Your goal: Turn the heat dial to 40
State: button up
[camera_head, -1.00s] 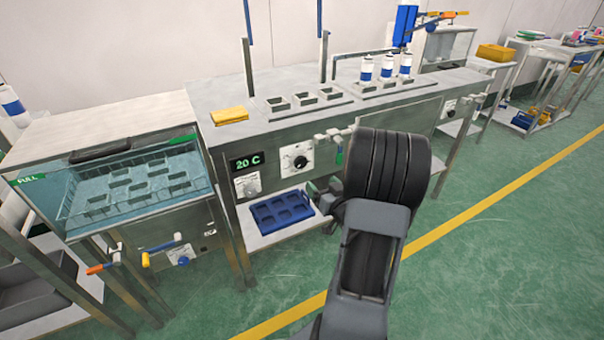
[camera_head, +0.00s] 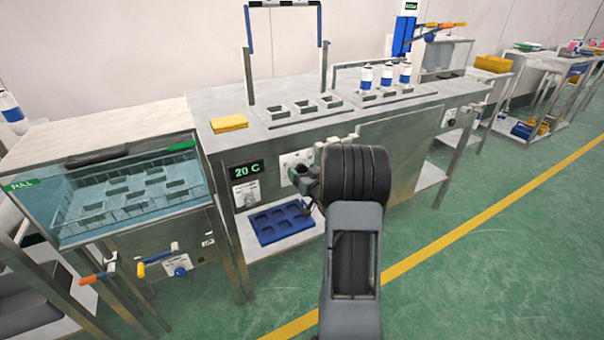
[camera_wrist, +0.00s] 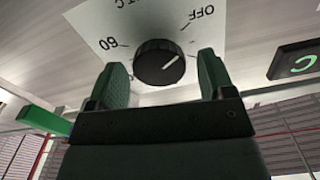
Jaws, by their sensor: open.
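The heat dial is a black knob (camera_wrist: 158,62) on a white plate marked OFF, 60 and C in the wrist view, which is seen upside down. Its pointer line lies towards the OFF side. In the head view the dial's white plate (camera_head: 287,161) is partly hidden by my gripper (camera_head: 307,183). In the wrist view my gripper (camera_wrist: 163,84) is open, with one green-padded finger on each side of the knob's lower edge. I cannot tell whether the fingers touch the knob. The green display (camera_head: 247,169) reads 20 C.
A second, smaller dial (camera_head: 246,193) sits below the display. A blue tray (camera_head: 279,222) lies on the shelf underneath. A glass-fronted bath (camera_head: 128,190) stands at left. White and blue cans (camera_head: 386,76) and a yellow cloth (camera_head: 229,123) are on the bench top.

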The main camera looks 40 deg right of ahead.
jog(key=shift+w, duration=0.2)
jog(key=shift+c, duration=0.3)
jog(key=c, duration=0.9)
jog(key=shift+o, duration=0.2)
jog(key=shift+m, duration=0.3)
